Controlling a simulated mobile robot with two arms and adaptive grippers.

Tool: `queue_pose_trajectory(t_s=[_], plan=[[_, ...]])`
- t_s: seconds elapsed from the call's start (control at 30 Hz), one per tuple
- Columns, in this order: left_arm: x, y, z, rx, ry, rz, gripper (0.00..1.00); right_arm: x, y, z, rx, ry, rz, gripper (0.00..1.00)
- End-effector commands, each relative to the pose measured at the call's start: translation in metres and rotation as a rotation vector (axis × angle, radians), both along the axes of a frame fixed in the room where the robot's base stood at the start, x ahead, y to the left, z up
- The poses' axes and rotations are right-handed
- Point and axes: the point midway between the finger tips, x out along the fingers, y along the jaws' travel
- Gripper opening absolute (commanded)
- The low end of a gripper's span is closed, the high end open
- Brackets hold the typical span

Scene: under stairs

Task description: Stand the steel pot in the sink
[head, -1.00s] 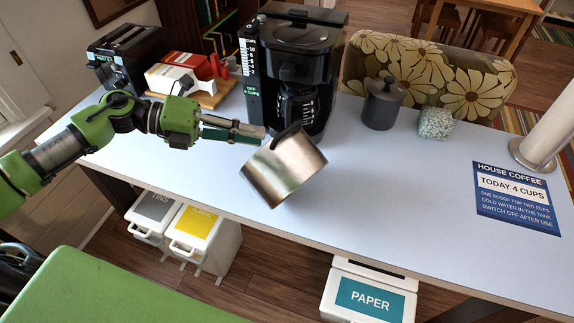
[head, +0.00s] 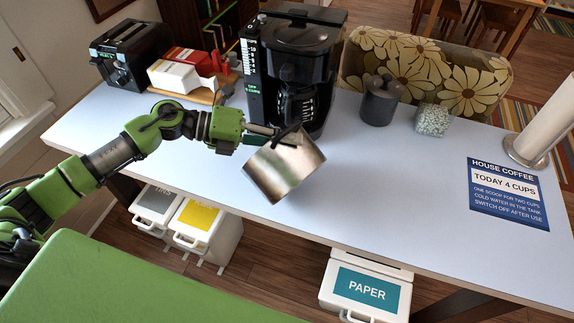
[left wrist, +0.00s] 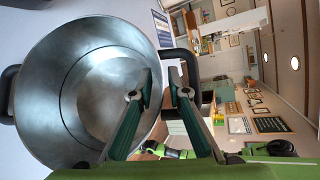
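The steel pot (head: 285,168) is a shiny cylinder with black handles, tilted in the air over the front part of the pale table. My left gripper (head: 290,132) is at the pot's upper rim, beside a black handle. In the left wrist view the open mouth of the pot (left wrist: 85,90) faces the camera, and it looks empty. The left gripper's fingers (left wrist: 162,82) straddle the rim near the handle, one over the inside and one on the handle side; the exact contact is hard to see. My right gripper is not in view. No sink is in view.
The pale table (head: 400,190) carries a coffee maker (head: 295,60) just behind the pot, a toaster (head: 128,52), a dark lidded jar (head: 380,100), a speckled block (head: 433,120) and a blue sign (head: 508,193). Bins, including a paper bin (head: 362,290), stand below its front edge.

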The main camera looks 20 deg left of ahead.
Motion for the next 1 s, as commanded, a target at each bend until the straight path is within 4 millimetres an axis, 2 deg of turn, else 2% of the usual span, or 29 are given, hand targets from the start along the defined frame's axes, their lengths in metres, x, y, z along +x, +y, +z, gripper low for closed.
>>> queue_pose_trajectory(t_s=[0.07,0.67,1.0], plan=[[0.0,0.0,0.0,0.0,0.0,0.0,0.0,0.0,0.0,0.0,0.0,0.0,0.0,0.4],[-0.001,-0.001,0.002,-0.003,0.001,-0.001,0.0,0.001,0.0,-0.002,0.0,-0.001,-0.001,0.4],[0.0,0.0,0.029,0.0,-0.006,-0.002,0.0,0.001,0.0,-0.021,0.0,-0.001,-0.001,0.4]])
